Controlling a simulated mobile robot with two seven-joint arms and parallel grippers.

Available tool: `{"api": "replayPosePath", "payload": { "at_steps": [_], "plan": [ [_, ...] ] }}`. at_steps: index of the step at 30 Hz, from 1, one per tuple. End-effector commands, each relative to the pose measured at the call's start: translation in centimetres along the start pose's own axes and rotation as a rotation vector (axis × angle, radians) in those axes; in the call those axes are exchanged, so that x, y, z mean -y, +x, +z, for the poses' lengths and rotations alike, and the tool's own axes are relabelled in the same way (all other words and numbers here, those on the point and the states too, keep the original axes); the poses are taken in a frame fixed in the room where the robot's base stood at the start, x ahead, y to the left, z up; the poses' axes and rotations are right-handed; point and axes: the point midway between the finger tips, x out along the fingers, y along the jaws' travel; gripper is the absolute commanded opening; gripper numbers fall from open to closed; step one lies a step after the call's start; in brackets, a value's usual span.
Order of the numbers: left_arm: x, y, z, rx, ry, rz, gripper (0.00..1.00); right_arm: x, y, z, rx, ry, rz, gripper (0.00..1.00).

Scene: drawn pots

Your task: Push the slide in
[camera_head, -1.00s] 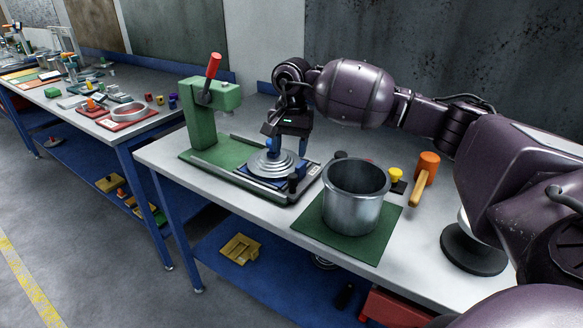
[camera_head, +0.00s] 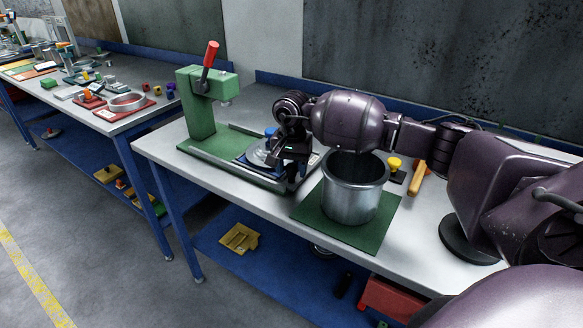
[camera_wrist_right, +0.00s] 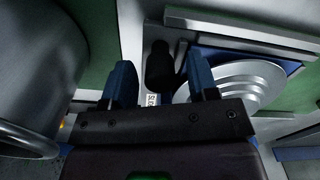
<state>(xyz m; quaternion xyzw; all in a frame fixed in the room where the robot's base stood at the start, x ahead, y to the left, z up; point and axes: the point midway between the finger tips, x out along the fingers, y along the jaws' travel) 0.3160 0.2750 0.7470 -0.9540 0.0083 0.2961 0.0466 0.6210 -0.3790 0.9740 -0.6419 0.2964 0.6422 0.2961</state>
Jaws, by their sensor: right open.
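The slide (camera_head: 243,161), a dark blue plate bearing stepped silver discs (camera_head: 259,155), sits between rails at the front of the green press (camera_head: 200,118). The disc stack lies to the right of the press head, not under it. My right gripper (camera_head: 287,167) is low at the slide's right end and covers part of it. In the right wrist view its two blue fingers (camera_wrist_right: 161,82) are open, with a black upright knob (camera_wrist_right: 160,66) showing between and beyond them. The discs (camera_wrist_right: 232,84) are beside the right finger. Contact cannot be told. My left gripper is not in view.
A metal pot (camera_head: 353,190) on a green mat (camera_head: 312,208) stands close to the right of my gripper; it fills the left of the wrist view (camera_wrist_right: 45,65). A yellow knob (camera_head: 394,163) and a wooden handle (camera_head: 417,178) lie further right. The press lever has a red grip (camera_head: 211,53).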

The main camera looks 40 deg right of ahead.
Motion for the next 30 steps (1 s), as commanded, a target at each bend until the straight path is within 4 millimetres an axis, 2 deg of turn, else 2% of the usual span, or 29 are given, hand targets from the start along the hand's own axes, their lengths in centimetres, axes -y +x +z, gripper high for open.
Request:
{"api": "replayPosePath", "payload": {
  "at_steps": [9, 11, 20, 30],
  "plan": [
    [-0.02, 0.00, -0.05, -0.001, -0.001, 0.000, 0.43, 0.02, 0.21, 0.02, 0.000, 0.000, 0.000, 0.54],
    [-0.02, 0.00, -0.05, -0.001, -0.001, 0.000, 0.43, 0.02, 0.21, 0.02, 0.000, 0.000, 0.000, 0.46],
    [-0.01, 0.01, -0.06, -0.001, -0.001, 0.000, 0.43, 0.02, 0.19, 0.02, 0.000, 0.000, 0.000, 0.00],
    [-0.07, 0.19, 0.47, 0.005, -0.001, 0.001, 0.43, 0.37, 0.29, -0.10, 0.000, 0.000, 0.000, 0.00]
  ]
}}
